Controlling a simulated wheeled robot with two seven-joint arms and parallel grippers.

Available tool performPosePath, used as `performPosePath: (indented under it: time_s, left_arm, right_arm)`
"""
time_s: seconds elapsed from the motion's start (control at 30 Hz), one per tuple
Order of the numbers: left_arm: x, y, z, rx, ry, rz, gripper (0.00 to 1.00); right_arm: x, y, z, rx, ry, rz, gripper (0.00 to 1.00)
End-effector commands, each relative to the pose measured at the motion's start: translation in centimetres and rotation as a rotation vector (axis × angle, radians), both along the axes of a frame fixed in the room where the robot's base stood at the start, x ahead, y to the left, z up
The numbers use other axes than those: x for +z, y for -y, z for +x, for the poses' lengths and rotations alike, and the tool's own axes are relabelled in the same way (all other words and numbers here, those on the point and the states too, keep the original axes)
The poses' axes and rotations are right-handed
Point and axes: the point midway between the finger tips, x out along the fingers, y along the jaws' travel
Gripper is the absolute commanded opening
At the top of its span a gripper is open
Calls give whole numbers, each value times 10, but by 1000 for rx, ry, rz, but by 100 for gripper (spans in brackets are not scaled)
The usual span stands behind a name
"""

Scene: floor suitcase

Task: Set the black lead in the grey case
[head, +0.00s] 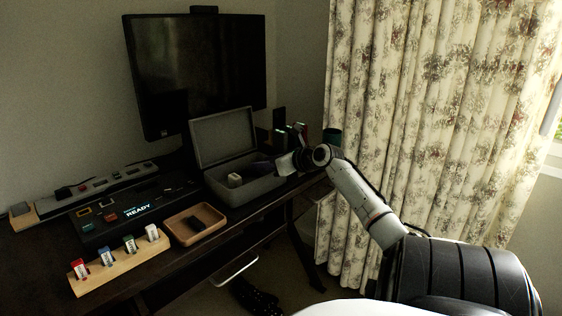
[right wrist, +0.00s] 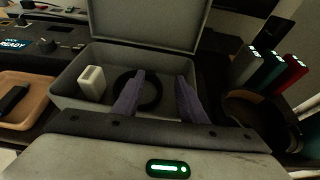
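The grey case (head: 245,190) stands on the desk with its lid (head: 222,138) raised. In the right wrist view, the black lead (right wrist: 153,94) is a coiled ring lying inside the case (right wrist: 72,97). My right gripper (right wrist: 160,92) reaches into the case from its right side. Its two purple fingers are apart with nothing clamped between them, and the left finger hides part of the lead. In the head view the right gripper (head: 262,167) partly shows above the case. My left gripper is not in view.
A white block (right wrist: 91,82) sits in the case, left of the lead. A wooden tray (head: 178,239) with a small black item stands in front. Left are a control panel (head: 135,210) and a wooden rack (head: 120,263). A monitor (head: 195,75) stands behind; upright coloured blocks (right wrist: 273,68) stand right.

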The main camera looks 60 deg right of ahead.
Motion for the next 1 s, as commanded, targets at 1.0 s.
performPosePath:
  time_s: [1.0]
  left_arm:
    - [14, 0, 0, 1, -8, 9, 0]
  right_arm:
    - [9, -36, -75, 49, -77, -86, 38]
